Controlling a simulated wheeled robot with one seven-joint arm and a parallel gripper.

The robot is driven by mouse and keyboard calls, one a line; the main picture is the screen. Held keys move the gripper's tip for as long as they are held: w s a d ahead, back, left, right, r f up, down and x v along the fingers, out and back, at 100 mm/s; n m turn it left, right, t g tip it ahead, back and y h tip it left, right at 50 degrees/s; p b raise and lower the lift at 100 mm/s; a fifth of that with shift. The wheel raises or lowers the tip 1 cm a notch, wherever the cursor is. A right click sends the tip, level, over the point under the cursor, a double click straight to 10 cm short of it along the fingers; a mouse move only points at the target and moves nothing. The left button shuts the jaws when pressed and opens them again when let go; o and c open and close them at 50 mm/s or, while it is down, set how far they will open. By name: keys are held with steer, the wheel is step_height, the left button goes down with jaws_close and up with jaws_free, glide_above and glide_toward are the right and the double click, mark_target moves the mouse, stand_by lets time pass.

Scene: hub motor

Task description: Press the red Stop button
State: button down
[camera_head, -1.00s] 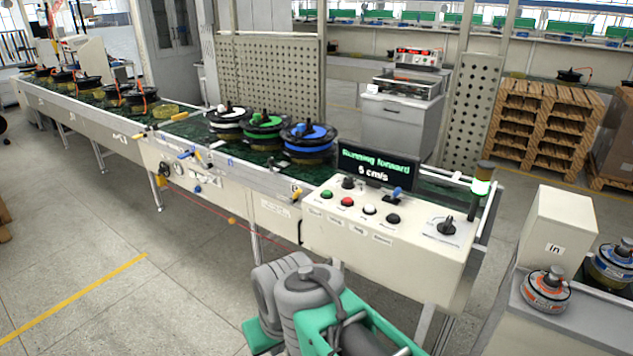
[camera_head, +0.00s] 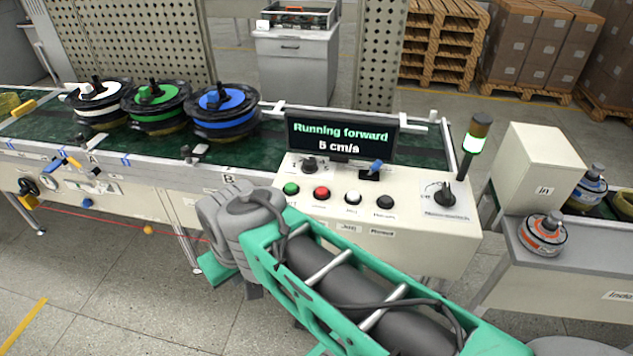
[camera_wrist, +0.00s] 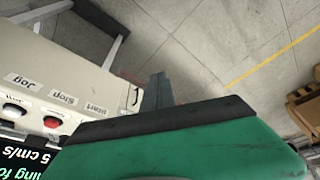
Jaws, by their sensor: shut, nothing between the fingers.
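The red Stop button (camera_head: 321,193) sits on the sloped cream control panel (camera_head: 425,240), between a green button (camera_head: 291,188) and a white button (camera_head: 353,198). In the wrist view the red button (camera_wrist: 52,122) is at the left, by the upside-down "Stop" label (camera_wrist: 64,97). My gripper (camera_wrist: 158,90) shows there as dark fingers, shut and empty, past the green housing. It lies to the right of the panel's labels in that picture and appears apart from the red button. In the head view my arm is in front of the panel; the fingertips cannot be made out.
The display (camera_head: 340,137) behind the buttons reads "Running forward 5 cm/s". A black button (camera_head: 385,202) and a rotary knob (camera_head: 445,195) are on the panel's right. The conveyor (camera_head: 50,135) carries several hub motors. A signal lamp (camera_head: 474,138) stands right.

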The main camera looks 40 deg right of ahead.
steer(key=w+d+r+m+p, duration=0.2)
steer(key=w+d+r+p, duration=0.2)
steer(key=w+d+p, duration=0.15)
step_height(320, 180, up, 5)
steer(key=m+t+y+p, duration=0.2)
steer(key=m+t+p, duration=0.35)
steer(key=p, duration=0.25)
glide_above(325, 191)
steer(key=shift+n, duration=0.45)
step_height(325, 191, down, 9)
steer(key=b, duration=0.6)
steer(key=shift+r, duration=0.15)
steer(key=shift+f+b, duration=0.3)
steer(key=shift+f, duration=0.1)
